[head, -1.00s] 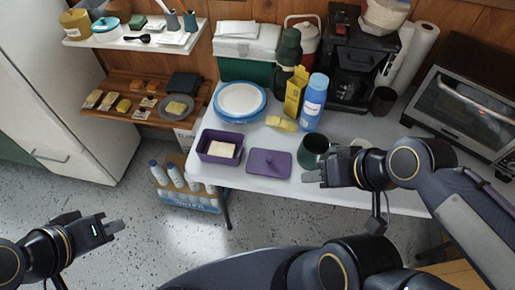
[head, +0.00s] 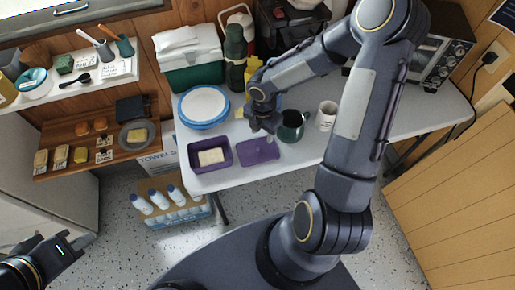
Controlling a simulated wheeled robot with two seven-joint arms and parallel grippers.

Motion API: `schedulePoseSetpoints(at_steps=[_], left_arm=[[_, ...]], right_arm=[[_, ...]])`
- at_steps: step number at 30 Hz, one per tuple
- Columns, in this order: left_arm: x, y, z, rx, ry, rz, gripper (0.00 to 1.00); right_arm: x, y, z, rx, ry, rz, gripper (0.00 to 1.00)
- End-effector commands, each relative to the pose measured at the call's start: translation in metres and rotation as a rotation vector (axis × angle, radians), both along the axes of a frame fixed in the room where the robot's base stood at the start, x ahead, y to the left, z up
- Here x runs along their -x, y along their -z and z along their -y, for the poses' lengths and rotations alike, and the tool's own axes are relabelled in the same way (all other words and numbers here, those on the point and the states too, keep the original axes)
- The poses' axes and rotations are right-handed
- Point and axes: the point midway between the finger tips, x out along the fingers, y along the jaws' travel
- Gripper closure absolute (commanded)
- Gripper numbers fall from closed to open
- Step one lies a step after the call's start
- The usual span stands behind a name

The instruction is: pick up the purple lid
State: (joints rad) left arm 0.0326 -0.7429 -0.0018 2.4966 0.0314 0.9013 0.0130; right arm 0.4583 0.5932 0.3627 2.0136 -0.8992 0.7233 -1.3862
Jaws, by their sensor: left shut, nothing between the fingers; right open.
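The purple lid (head: 254,153) lies flat on the white table near its front edge. My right gripper (head: 263,134) is just above the lid's upper right part, pointing down, with its jaws open; the fingertips partly cover the lid, and I cannot tell whether they touch it. A purple container (head: 193,158) with a pale block inside stands just left of the lid. My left gripper (head: 75,246) is shut and empty at the lower left, over the floor, away from the table.
A dark green mug (head: 292,128) stands close to the right of the lid, with a white mug (head: 326,115) beyond it. Blue-rimmed plates (head: 203,104) and a green cooler (head: 196,76) are behind. A crate of bottles (head: 172,208) stands on the floor. The table's right part (head: 415,113) is clear.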

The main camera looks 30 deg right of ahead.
Motion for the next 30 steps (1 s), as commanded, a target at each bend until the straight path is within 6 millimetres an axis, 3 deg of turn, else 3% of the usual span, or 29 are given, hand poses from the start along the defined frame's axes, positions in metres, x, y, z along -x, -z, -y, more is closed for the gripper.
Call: schedulePoseSetpoints(at_steps=[15,24,30], left_arm=[[0.0,0.002,0.0,0.0,0.0,0.0,1.0],[0.0,0.002,0.0,0.0,0.0,0.0,1.0],[0.0,0.002,0.0,0.0,0.0,0.0,1.0]], right_arm=[[-0.001,0.065,-0.016,0.0,0.002,-0.004,0.55],[-0.002,0.071,-0.016,0.0,0.003,-0.001,0.55],[-0.001,0.071,-0.016,0.0,0.003,-0.001,0.8]])
